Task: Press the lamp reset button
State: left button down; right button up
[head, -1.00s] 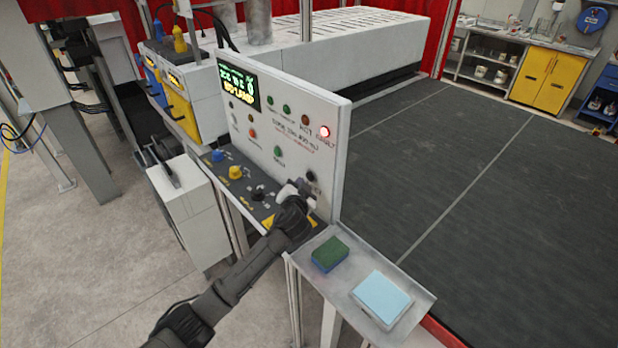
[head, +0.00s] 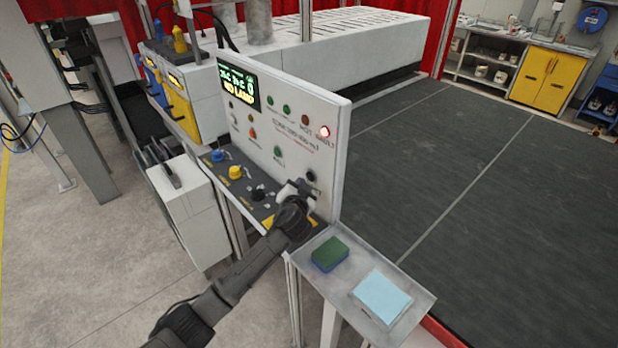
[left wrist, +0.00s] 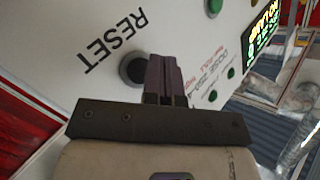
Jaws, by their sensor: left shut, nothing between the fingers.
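The reset button is a dark round button in a grey ring, beside the word RESET in the left wrist view (left wrist: 131,68). It also shows in the head view as a dark round button (head: 311,175) at the panel's lower right. My left gripper (head: 302,186) is shut and empty, close to the panel face just below and left of the button. In the left wrist view its fingers (left wrist: 164,80) overlap the button's right edge. I cannot tell whether they touch it. My right gripper is not in view.
The white control panel (head: 290,148) has a display (head: 238,85) reading NO LAMP and a lit red fault light (head: 324,132). Knobs (head: 236,172) line the ledge below.

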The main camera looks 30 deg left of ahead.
pick_arm(q)
jog(key=shift+w, duration=0.15)
jog(key=shift+w+d, duration=0.1)
jog(key=shift+w, duration=0.15)
dwell(0.5)
jog(key=shift+w+b, duration=0.2)
jog(key=shift+b, duration=0.15)
jog(key=shift+w+d, duration=0.1)
jog(key=shift+w, duration=0.1)
jog(key=shift+s, duration=0.1)
dwell(0.6)
jog(key=shift+s+a+p, duration=0.2)
jog(key=shift+s+p, duration=0.25)
jog(key=shift+s, duration=0.25)
